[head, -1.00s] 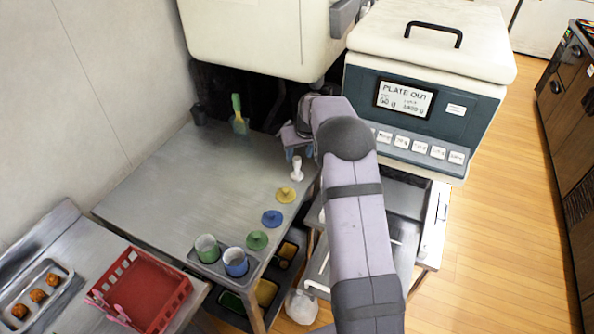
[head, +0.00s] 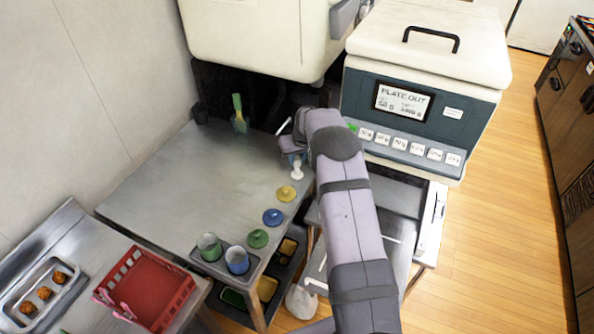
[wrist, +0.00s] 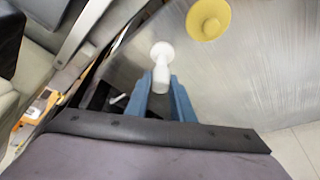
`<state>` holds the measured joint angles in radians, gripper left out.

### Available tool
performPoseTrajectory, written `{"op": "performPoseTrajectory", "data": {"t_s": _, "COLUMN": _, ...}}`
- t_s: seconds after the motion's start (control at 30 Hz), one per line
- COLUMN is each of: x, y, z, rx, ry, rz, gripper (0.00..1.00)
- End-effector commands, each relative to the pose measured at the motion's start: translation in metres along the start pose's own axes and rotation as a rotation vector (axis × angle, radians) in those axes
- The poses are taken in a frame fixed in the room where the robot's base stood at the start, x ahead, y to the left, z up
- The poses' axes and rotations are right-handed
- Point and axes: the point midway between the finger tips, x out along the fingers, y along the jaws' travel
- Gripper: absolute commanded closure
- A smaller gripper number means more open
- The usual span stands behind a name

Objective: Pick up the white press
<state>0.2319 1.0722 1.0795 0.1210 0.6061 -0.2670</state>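The white press (head: 297,171) stands upright near the right edge of the metal table, in line with the yellow press (head: 286,193). In the wrist view the white press (wrist: 162,55) shows its round base and its handle, which points towards my gripper. My gripper (head: 294,158) is directly above it, with its blue fingers low at the handle. In the wrist view my gripper (wrist: 160,84) has one finger on each side of the handle. The fingers look apart, with slim gaps beside the handle; firm contact does not show.
Blue (head: 273,217) and green (head: 257,238) presses follow towards the front. Two cups (head: 237,260) stand in a grey holder. The plate-out machine (head: 420,125) is close on the right. A red basket (head: 150,290) is at lower left. The table's left half is clear.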

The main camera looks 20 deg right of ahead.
Motion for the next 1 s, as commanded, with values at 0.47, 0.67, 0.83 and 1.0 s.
{"op": "performPoseTrajectory", "data": {"t_s": 0.47, "x": -0.009, "y": 0.000, "z": -0.005, "rx": 0.000, "ry": 0.005, "rz": 0.001, "gripper": 1.00}}
{"op": "performPoseTrajectory", "data": {"t_s": 0.67, "x": -0.035, "y": 0.000, "z": -0.017, "rx": 0.000, "ry": 0.007, "rz": 0.001, "gripper": 1.00}}
{"op": "performPoseTrajectory", "data": {"t_s": 0.83, "x": -0.062, "y": 0.000, "z": -0.027, "rx": -0.001, "ry": 0.006, "rz": 0.001, "gripper": 1.00}}
{"op": "performPoseTrajectory", "data": {"t_s": 1.0, "x": -0.083, "y": 0.000, "z": -0.035, "rx": -0.001, "ry": 0.004, "rz": 0.001, "gripper": 1.00}}
